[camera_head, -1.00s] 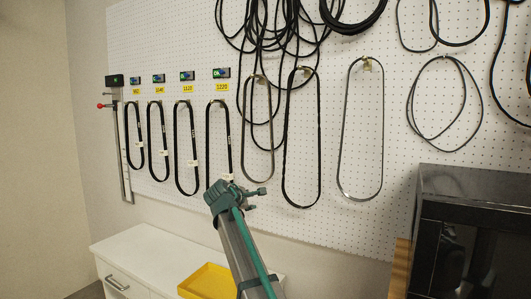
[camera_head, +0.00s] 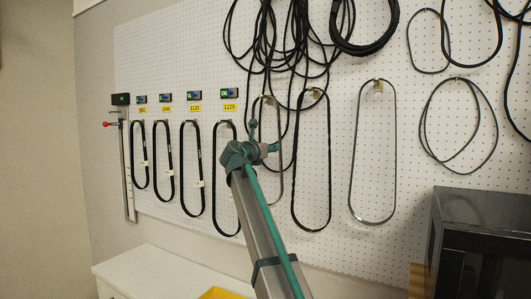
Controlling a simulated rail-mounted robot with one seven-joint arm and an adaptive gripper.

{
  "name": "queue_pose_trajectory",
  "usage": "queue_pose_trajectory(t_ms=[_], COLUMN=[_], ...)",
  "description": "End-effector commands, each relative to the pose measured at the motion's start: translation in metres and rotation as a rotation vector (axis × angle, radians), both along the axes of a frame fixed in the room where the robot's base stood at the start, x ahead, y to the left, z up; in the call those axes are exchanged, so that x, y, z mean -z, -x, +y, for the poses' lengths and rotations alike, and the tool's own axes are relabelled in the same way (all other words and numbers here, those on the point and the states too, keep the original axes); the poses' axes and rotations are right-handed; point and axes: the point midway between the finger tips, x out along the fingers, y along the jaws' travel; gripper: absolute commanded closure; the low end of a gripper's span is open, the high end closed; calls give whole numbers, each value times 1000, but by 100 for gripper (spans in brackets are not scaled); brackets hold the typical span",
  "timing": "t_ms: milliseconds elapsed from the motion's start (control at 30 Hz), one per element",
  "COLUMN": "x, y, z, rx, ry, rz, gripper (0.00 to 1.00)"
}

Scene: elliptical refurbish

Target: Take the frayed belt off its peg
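Several belts hang as long loops on pegs on a white pegboard (camera_head: 425,160). Four black belts hang under small labelled displays at left, including one under "1220" (camera_head: 214,165). To their right hang a thin belt (camera_head: 282,185) partly behind my arm, a black belt (camera_head: 329,170) and a grey belt (camera_head: 351,170). Fraying is too fine to make out, so I cannot tell which belt is frayed. My gripper (camera_head: 265,138) is in front of the thin belt's loop, below its peg. It holds no visible belt; its finger opening is unclear.
Tangled black cords (camera_head: 290,40) hang above, close over the middle pegs. A gauge with a red knob (camera_head: 106,124) is at the board's left edge. A dark box (camera_head: 480,215) stands at right. A white cabinet (camera_head: 150,270) and yellow tray (camera_head: 220,294) are below.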

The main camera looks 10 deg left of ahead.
Motion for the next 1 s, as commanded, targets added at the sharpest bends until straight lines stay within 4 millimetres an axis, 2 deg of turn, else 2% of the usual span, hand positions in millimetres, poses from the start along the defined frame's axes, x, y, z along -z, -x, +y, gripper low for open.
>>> queue_pose_trajectory(t_ms=[100, 367, 700, 967, 1000], x=[-2, -3, -5, -3, -3], y=[-18, -33, -72, -74, -74], z=[-7, -12, -25, -27, -27], rx=[2, 0, 1, 0, 0], ry=[-1, -3, -3, -3, -3], rz=[2, 0, 1, 0, 0], gripper=[66, 66, 66, 66, 72])
